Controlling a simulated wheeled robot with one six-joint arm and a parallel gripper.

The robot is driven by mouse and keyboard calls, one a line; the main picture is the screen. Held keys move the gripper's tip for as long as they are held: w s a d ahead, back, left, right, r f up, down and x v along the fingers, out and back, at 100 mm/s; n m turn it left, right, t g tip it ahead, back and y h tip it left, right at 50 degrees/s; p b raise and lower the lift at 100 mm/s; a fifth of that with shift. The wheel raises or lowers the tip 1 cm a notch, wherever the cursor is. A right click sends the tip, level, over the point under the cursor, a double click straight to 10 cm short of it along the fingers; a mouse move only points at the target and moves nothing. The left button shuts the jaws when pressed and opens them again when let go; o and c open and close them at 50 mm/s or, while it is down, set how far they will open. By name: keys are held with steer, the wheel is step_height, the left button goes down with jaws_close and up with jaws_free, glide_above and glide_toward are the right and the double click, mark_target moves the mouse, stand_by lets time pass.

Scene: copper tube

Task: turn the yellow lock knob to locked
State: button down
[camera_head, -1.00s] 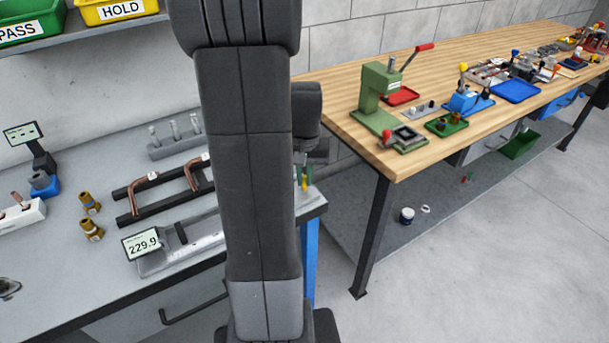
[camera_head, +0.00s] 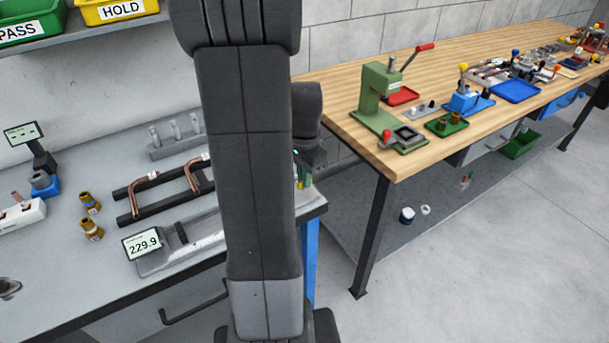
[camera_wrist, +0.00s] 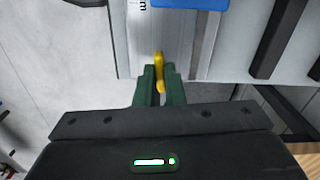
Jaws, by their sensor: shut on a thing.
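The yellow lock knob (camera_wrist: 159,60) shows in the wrist view as a narrow upright lever at the end of a pale grey rail. My gripper (camera_wrist: 158,76) has its two dark green fingers on either side of the knob's near part and is shut on it. The far tip of the knob sticks out beyond the fingertips. In the head view my arm hides most of the gripper, and a small bit of yellow (camera_head: 299,184) shows beside the arm at the bench's right end. I cannot tell the lock's marked positions.
The grey bench holds a gauge with a display reading 229.9 (camera_head: 143,243), a black rack with copper tubes (camera_head: 150,205) and brass fittings (camera_head: 91,229). A wooden table (camera_head: 330,95) with a green press (camera_head: 376,95) stands to the right. Bare floor lies in front of it.

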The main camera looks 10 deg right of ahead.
steer(key=shift+m, duration=0.6)
steer(key=shift+r, duration=0.1)
steer(key=c, duration=1.5)
jaws_free()
step_height(320, 180, up, 14)
steer(key=shift+f, duration=0.15)
